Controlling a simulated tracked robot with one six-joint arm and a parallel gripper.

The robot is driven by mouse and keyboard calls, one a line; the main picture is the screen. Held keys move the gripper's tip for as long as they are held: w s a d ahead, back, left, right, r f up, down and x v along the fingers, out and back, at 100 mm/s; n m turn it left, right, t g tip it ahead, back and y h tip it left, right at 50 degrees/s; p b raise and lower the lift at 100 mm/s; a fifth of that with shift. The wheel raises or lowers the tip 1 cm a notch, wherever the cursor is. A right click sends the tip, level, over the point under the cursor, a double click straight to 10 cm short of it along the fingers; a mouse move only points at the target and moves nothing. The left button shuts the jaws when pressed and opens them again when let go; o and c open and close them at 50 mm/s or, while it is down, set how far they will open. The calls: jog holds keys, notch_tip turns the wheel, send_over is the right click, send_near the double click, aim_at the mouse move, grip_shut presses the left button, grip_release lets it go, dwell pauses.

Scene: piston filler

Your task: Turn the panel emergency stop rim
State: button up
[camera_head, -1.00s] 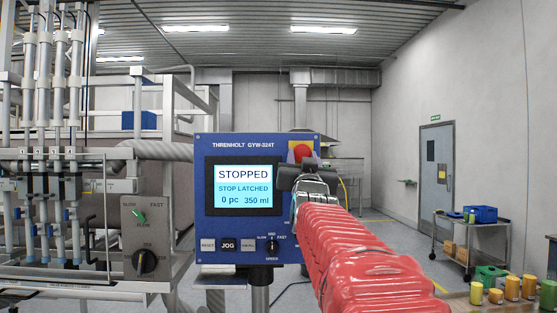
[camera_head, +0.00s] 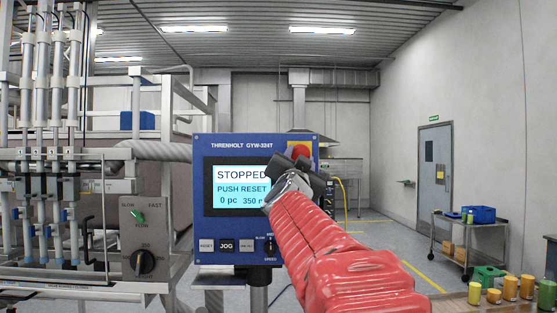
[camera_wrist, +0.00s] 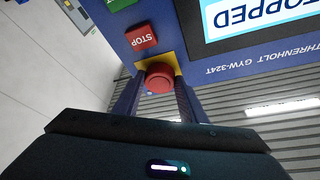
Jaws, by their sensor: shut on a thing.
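The red emergency stop (camera_head: 299,150) sits on a yellow plate at the upper right of the blue control panel (camera_head: 230,147). My gripper (camera_head: 303,163) is in front of it and hides its lower part. In the wrist view the red emergency stop (camera_wrist: 159,77) is between the two fingers of my gripper (camera_wrist: 158,88), which are shut on its rim. That view is turned over, with the panel lettering upside down. The panel screen (camera_head: 238,187) reads STOPPED, PUSH RESET, 0 pc; its right edge is covered by my gripper.
Below the screen are a RESET button (camera_head: 206,245), a JOG button (camera_head: 227,245) and a speed knob (camera_head: 270,244). A red STOP button (camera_wrist: 142,38) is close to the emergency stop. The filler machine (camera_head: 60,150) stands left. Jars (camera_head: 510,287) stand at the lower right.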

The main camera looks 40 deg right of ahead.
dwell(0.4)
jog(key=o, duration=1.1)
jog(key=shift+s+a, duration=0.1)
jog(key=v, duration=1.3)
jog(key=shift+s+a+f, duration=0.15)
jog(key=shift+s+a, duration=0.05)
jog(key=shift+w, duration=0.1)
